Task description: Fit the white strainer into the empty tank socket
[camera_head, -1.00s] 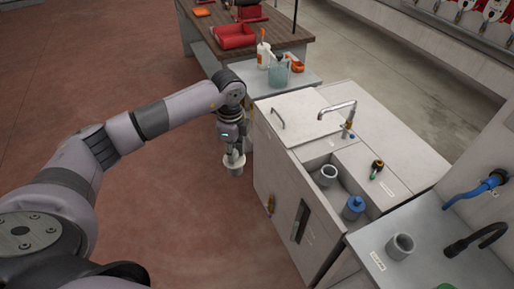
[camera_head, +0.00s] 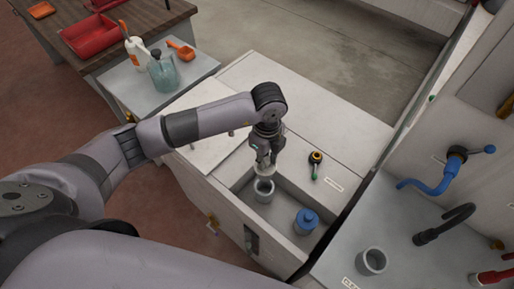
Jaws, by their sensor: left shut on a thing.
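My left gripper (camera_head: 265,164) is shut on the white strainer (camera_head: 265,172) and holds it over the open tank recess in the cabinet top. Directly beneath the strainer is a grey round socket (camera_head: 264,192) with an open top. The strainer's lower edge looks very close to the socket's rim; I cannot tell whether they touch. The gripper fingers hide part of the strainer. A blue capped part (camera_head: 306,220) fills the other position in the recess, to the right of the socket. My right gripper is out of view.
A screwdriver (camera_head: 315,165) lies on the cabinet top beside the recess. A grey cup (camera_head: 372,261) stands on the right counter, near a blue hose (camera_head: 430,188) and a black spout (camera_head: 445,222). A pitcher (camera_head: 163,75) and white bottle (camera_head: 137,54) stand on the side table.

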